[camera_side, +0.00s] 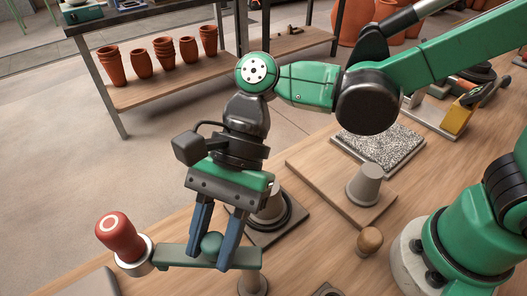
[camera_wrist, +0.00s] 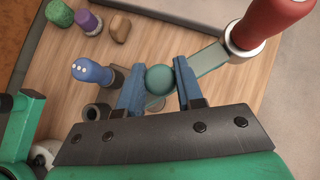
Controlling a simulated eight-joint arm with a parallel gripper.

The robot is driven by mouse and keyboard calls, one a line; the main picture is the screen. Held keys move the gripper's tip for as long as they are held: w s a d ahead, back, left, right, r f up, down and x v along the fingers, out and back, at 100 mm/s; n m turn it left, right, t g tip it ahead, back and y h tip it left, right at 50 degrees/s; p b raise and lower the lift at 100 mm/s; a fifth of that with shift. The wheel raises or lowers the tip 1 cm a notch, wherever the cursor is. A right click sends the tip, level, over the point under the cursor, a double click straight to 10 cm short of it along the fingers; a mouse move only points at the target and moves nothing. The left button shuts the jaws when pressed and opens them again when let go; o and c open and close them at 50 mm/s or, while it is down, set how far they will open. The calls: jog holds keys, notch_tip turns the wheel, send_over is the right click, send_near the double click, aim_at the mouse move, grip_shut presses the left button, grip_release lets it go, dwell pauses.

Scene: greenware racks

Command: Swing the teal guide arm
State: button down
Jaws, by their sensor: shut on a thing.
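The teal guide arm (camera_side: 172,254) is a flat bar lying level above the wooden bench, with a round teal knob (camera_side: 211,243) on top. It also shows in the wrist view (camera_wrist: 209,60), where its knob (camera_wrist: 159,80) sits between my blue fingers. My gripper (camera_side: 212,250) points down and is shut on this knob, one finger on each side; the wrist view shows it too (camera_wrist: 160,84). A red handle (camera_side: 118,236) in a pale metal collar (camera_side: 134,262) meets the bar's left end; whether they are joined I cannot tell. A post (camera_side: 253,284) stands under the right end.
A grey cone (camera_side: 366,184) on a wooden board, a wooden knob (camera_side: 369,240) and a speckled slab (camera_side: 378,150) lie to the right. The wrist view shows a blue dotted knob (camera_wrist: 92,72), a purple piece (camera_wrist: 88,22) and a green piece (camera_wrist: 58,12). Terracotta pots (camera_side: 140,64) stand on a shelf behind.

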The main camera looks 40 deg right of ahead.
jog(key=shift+w+d+m+t+y, duration=0.15)
jog(key=shift+d+m+t+y, duration=0.1)
jog(key=shift+m+t, duration=0.6)
jog(key=shift+w+d+m+t+y, duration=0.2)
jog(key=shift+m+t, duration=0.4)
jog(key=shift+m, duration=0.5)
jog(key=shift+w+d+m+t+y, duration=0.15)
jog(key=shift+d+m+t, duration=0.15)
jog(key=shift+m+t, duration=0.55)
jog(key=shift+d+m+t+h, duration=0.15)
jog(key=shift+d+m+t, duration=0.1)
jog(key=shift+m+t, duration=0.5)
jog(key=shift+d+m+t+h, duration=0.15)
jog(key=shift+m+t, duration=0.3)
jog(key=shift+m, duration=0.55)
jog(key=shift+d+m+t+h, duration=0.1)
jog(key=shift+d+m+t, duration=0.2)
jog(key=shift+m+t, duration=0.45)
jog(key=shift+d+m+t, duration=0.15)
jog(key=shift+m+t, duration=0.1)
jog(key=shift+m, duration=0.35)
jog(key=c, duration=0.6)
grip_release()
jog(key=shift+o, duration=0.2)
jog(key=shift+v, duration=2.8)
